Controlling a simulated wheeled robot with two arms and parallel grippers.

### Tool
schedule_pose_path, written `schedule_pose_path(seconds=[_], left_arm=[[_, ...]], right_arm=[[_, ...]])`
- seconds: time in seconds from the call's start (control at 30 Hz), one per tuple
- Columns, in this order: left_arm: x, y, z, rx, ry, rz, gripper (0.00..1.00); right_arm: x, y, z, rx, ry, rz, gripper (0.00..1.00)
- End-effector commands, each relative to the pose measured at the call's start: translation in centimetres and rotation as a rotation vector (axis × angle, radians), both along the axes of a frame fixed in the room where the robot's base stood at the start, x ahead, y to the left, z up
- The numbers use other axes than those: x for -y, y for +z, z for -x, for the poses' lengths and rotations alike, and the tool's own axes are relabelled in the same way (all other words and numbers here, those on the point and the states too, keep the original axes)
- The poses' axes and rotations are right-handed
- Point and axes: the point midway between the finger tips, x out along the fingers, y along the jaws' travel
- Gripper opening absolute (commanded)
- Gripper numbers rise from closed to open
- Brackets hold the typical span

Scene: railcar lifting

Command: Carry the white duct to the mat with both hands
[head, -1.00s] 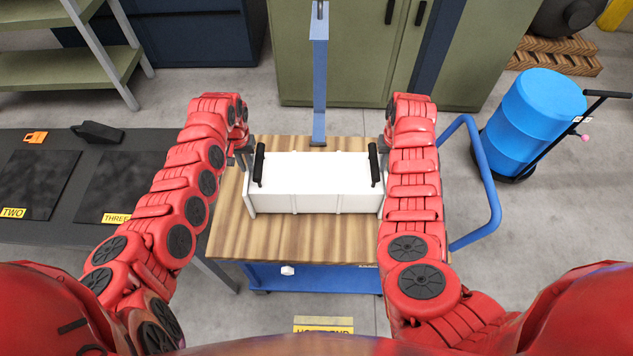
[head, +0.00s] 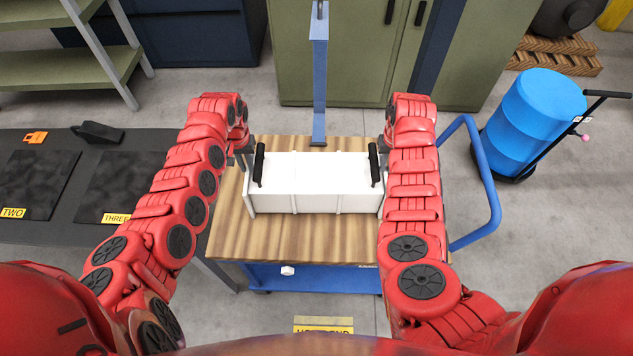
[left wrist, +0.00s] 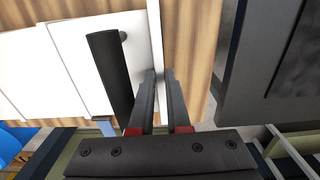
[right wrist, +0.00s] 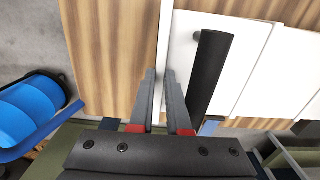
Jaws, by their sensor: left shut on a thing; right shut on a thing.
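The white duct (head: 315,185) lies level on the wooden top of a cart, with a black handle near each end. My left gripper (head: 248,160) is at its left end; in the left wrist view its fingers (left wrist: 160,75) are closed on the thin white end edge, beside the black handle (left wrist: 110,75). My right gripper (head: 384,160) is at the right end; in the right wrist view its fingers (right wrist: 162,75) are closed on the other end edge, beside that handle (right wrist: 210,70). Two dark mats, marked TWO (head: 38,180) and THREE (head: 112,180), lie on the grey table at left.
The cart's wooden top (head: 290,235) is bare around the duct. A blue post (head: 319,80) stands behind it and a blue rail (head: 485,180) at right. A blue drum (head: 530,115) stands further right. A black wedge-shaped object (head: 98,132) and an orange item (head: 36,138) lie behind the mats.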

Motion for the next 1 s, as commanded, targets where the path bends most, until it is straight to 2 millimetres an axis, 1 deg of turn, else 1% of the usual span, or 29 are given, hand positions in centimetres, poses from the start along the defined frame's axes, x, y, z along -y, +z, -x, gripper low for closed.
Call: schedule_pose_path(seconds=[0.43, 0.63, 0.77, 1.0], left_arm=[[0.0, 0.0, 0.0, -0.001, 0.0, -0.001, 0.0], [0.0, 0.4, 0.0, 0.0, 0.0, -0.001, 0.0], [0.0, 1.3, 0.0, 0.001, 0.0, -0.001, 0.0], [0.0, 3.7, -0.1, 0.002, 0.0, -0.001, 0.0]], right_arm=[[0.0, 0.0, 0.0, -0.001, 0.0, 0.0, 0.0], [0.0, 0.4, 0.0, 0.0, 0.0, 0.0, 0.0], [0.0, 1.3, 0.0, 0.001, 0.0, 0.0, 0.0], [0.0, 3.7, -0.1, 0.002, 0.0, 0.0, 0.0]])
